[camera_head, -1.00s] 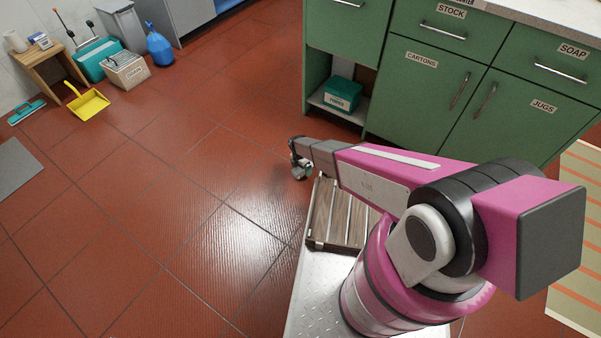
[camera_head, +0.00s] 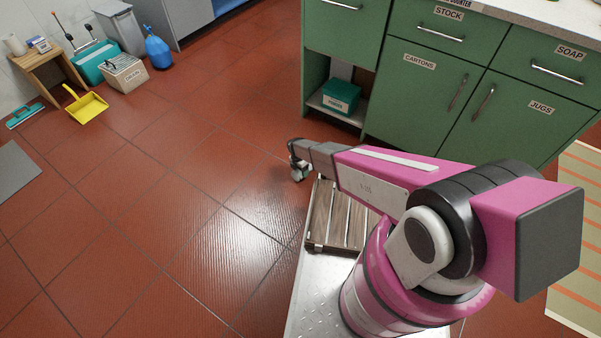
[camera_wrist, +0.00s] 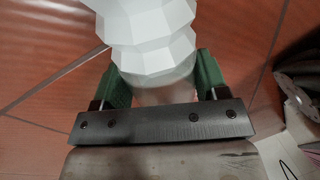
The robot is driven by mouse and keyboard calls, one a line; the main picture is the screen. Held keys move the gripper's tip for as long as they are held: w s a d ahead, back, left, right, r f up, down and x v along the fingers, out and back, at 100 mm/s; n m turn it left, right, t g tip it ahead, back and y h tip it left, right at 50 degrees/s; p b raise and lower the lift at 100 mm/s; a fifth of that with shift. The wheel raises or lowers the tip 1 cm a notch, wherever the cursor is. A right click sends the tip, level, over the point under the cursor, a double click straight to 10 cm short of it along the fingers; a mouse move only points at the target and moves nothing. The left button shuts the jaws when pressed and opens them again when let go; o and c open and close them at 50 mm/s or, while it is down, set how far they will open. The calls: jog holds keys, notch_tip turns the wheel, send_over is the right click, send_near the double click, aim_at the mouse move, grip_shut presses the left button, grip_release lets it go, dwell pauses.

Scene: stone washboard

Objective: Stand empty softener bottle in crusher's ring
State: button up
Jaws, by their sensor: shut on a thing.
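A white faceted bottle (camera_wrist: 150,35) fills the top middle of the wrist view, with a smoother, paler part (camera_wrist: 160,85) nearer my gripper. My gripper (camera_wrist: 160,83) has its two green fingers shut on either side of this part. The far end of the bottle is cut off by the frame edge. In the head view, the end of my arm (camera_head: 299,162) hangs over the floor, and the bottle cannot be made out there. I cannot identify the crusher or its ring in either view.
Green cabinets (camera_head: 420,75) stand at the top right, with a teal box (camera_head: 341,97) on a low shelf. A wooden stool (camera_head: 47,65), a yellow dustpan (camera_head: 86,104) and a blue bottle (camera_head: 158,48) are at the far left. The red tiled floor (camera_head: 150,200) between is clear.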

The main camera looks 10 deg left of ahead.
jog(key=v, duration=0.3)
jog(key=shift+s+d+r, duration=0.25)
jog(key=shift+d+r, duration=0.1)
jog(key=shift+r, duration=0.1)
jog(key=s+a+r, duration=0.3)
jog(key=a+r, duration=0.3)
jog(key=a, duration=0.5)
jog(key=shift+s+r, duration=0.25)
jog(key=shift+r, duration=0.05)
